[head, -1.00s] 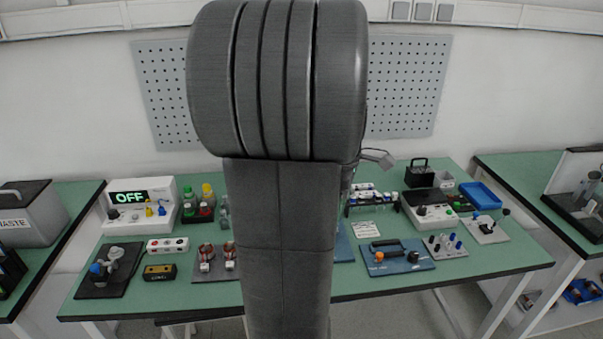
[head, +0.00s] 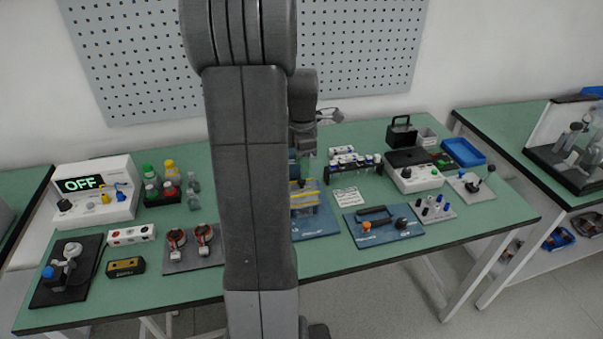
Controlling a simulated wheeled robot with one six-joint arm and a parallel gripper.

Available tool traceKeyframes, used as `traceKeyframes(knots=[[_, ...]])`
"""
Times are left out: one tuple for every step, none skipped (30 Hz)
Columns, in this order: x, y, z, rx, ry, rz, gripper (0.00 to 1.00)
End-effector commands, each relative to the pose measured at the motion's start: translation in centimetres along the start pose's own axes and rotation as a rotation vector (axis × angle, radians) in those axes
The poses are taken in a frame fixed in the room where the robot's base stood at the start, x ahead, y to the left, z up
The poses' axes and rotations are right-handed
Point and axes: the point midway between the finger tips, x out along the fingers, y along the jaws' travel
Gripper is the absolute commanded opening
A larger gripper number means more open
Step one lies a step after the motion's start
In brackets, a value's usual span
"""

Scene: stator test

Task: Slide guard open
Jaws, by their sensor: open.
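A blue base plate (head: 318,226) lies in the middle of the bench, partly hidden behind my arm. On it stands a fixture with yellow edges (head: 304,199), which looks like the guard; its left part is hidden. Whether it is slid open or closed cannot be made out. My gripper (head: 309,155) points down just behind and above this fixture, mostly hidden by my own arm. It is open, and nothing is seen between its fingers. Contact with the fixture cannot be judged.
Right of the fixture, a blue plate (head: 384,234) carries a black handle and knobs. A vial rack (head: 354,168) stands behind it. To the left are motor-like coils (head: 190,240), bottles (head: 152,190) and a white unit reading OFF (head: 96,192). The front bench strip is clear.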

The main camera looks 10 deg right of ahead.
Motion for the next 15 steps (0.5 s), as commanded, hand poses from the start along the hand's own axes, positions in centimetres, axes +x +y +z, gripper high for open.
traceKeyframes(knots=[[0.9, -0.1, 0.0, 0.000, 0.001, -0.004, 0.45], [1.4, -0.1, 0.0, 0.000, 0.001, -0.003, 0.45], [2.0, -0.1, 0.0, 0.000, 0.001, -0.004, 0.45], [2.4, -0.1, 0.0, 0.000, 0.001, -0.003, 0.45], [2.7, 0.0, 0.0, 0.000, 0.000, -0.002, 0.45], [3.1, 0.0, 0.0, 0.000, 0.000, -0.002, 0.45], [3.3, 0.0, 0.0, 0.000, 0.000, -0.001, 0.45], [3.5, 0.0, 0.0, 0.001, 0.000, 0.000, 0.45], [3.8, 0.0, 0.0, 0.001, 0.000, 0.000, 0.45], [3.9, 0.0, 0.0, 0.001, 0.000, 0.000, 0.45], [4.0, 0.0, 0.0, 0.001, 0.000, 0.000, 0.45], [4.0, 0.0, 0.0, 0.001, 0.000, 0.000, 0.45], [4.1, 0.0, 0.0, 0.001, 0.000, 0.000, 0.45], [4.1, 0.0, 0.0, 0.001, 0.000, 0.001, 0.45], [4.1, 0.0, 0.0, 0.001, 0.000, 0.001, 0.45]])
